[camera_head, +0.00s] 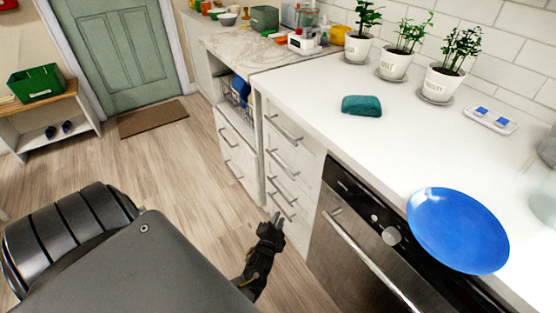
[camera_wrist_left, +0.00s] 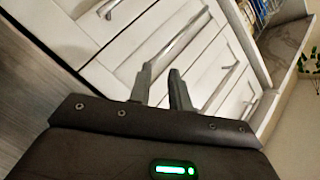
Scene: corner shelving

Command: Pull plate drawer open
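A stack of white drawers (camera_head: 292,150) with metal bar handles stands under the white counter, left of the oven. Their fronts look shut. I cannot tell which one is the plate drawer. My left gripper (camera_head: 277,218) is low in front of this stack, close to the lower handles. In the left wrist view its two fingers (camera_wrist_left: 162,78) are apart with nothing between them. A long bar handle (camera_wrist_left: 178,38) lies just beyond the fingertips, and another handle (camera_wrist_left: 228,80) is to the right. My right gripper is not in view.
A blue plate (camera_head: 458,230) sits at the counter edge above the stainless oven (camera_head: 350,245). A teal cloth-like item (camera_head: 361,105) and potted plants (camera_head: 445,70) are on the counter. A wire rack (camera_head: 232,97) shows left of the drawers. The wooden floor (camera_head: 185,165) is clear.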

